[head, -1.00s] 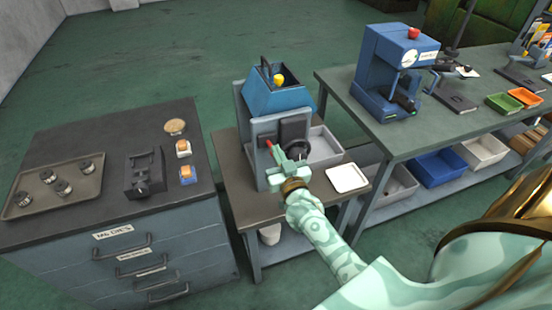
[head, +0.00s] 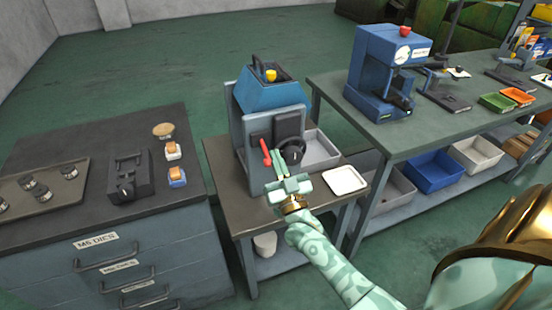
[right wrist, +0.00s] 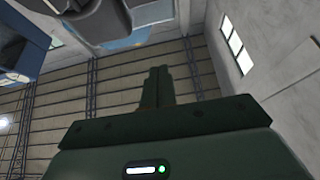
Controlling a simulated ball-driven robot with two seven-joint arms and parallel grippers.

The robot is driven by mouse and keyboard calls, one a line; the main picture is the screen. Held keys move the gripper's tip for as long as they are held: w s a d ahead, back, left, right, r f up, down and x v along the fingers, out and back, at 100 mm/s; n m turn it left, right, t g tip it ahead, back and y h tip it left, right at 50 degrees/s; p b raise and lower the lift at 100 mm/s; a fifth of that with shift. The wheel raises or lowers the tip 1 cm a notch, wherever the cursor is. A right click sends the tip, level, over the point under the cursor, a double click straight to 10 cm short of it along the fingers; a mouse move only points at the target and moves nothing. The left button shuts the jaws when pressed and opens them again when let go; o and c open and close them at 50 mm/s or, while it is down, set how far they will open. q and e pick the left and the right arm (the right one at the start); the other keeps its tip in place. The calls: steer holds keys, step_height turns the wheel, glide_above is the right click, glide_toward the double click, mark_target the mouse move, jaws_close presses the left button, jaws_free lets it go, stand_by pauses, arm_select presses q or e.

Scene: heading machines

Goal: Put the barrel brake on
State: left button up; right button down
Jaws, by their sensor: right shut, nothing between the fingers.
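A blue and grey machine (head: 272,97) stands on a small table in the head view. On its front are a red lever (head: 265,151) and a black handwheel (head: 293,151). The lever tilts slightly, its upper end to the left. I cannot tell which part is the barrel brake. My right gripper (head: 277,164) is shut and empty, just in front of and below the lever and wheel. I cannot tell whether it touches the lever. In the right wrist view its fingers (right wrist: 158,86) are together. My left gripper is not in view.
A white tray (head: 345,181) lies right of my right gripper on the small table (head: 222,160). A grey bin (head: 320,150) is beside the machine. A drawer cabinet (head: 60,145) stands left; a workbench (head: 395,135) with another blue machine (head: 385,72) stands right.

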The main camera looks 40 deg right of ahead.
steer(key=s+a+f+b, duration=0.1)
steer(key=s+f, duration=0.4)
steer(key=f, duration=0.2)
steer(key=shift+s, duration=0.1)
steer(key=s+a+f+n+g+y, duration=0.1)
steer(key=s+a+f+g+y, duration=0.2)
steer(key=f, duration=0.6)
steer(key=s+a+f+n+g+y, duration=0.1)
steer(key=s+f+n+g, duration=0.2)
steer(key=f, duration=0.7)
steer(key=s+a+f+g+y, duration=0.25)
steer(key=f+g, duration=0.25)
steer(key=f, duration=0.4)
steer(key=s+f+g, duration=0.3)
steer(key=s+f, duration=0.2)
steer(key=s, duration=0.6)
steer(key=s+f+n+g, duration=0.1)
steer(key=s+f+g, duration=0.3)
steer(key=s, duration=0.8)
steer(key=s+f+n+g+h, duration=0.1)
steer(key=s+f+g, duration=0.3)
steer(key=s, duration=0.7)
step_height(320, 180, down, 3)
steer(key=shift+s+r, duration=0.1)
steer(key=shift+s, duration=0.15)
